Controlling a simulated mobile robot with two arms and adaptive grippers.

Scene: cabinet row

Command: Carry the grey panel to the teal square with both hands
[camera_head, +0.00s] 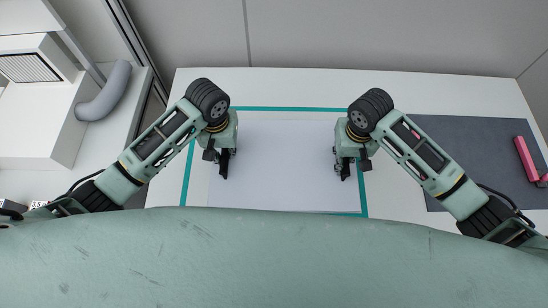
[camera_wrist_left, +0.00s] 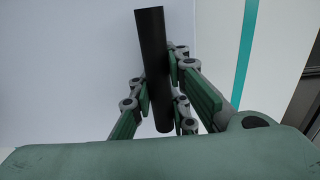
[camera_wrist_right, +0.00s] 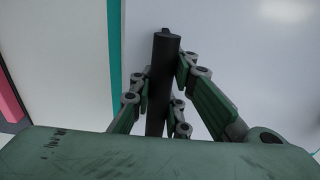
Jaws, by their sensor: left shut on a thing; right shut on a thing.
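The pale grey panel (camera_head: 280,165) lies flat in the head view, within the teal square outline (camera_head: 300,109). It sits toward the outline's right side, with a wider white strip on the left. I cannot tell whether it touches the table. My left gripper (camera_head: 224,165) is shut on a black bar handle (camera_wrist_left: 152,70) at the panel's left side. My right gripper (camera_head: 346,165) is shut on the other black handle (camera_wrist_right: 162,85) at its right side. Teal lines also show in the left wrist view (camera_wrist_left: 246,45) and right wrist view (camera_wrist_right: 113,50).
A white table (camera_head: 440,92) carries the outline. A dark grey mat (camera_head: 470,140) lies at the right with a pink object (camera_head: 525,158) on it. A white unit with a grey hose (camera_head: 105,92) stands at the left. A grey wall (camera_head: 380,40) closes the back.

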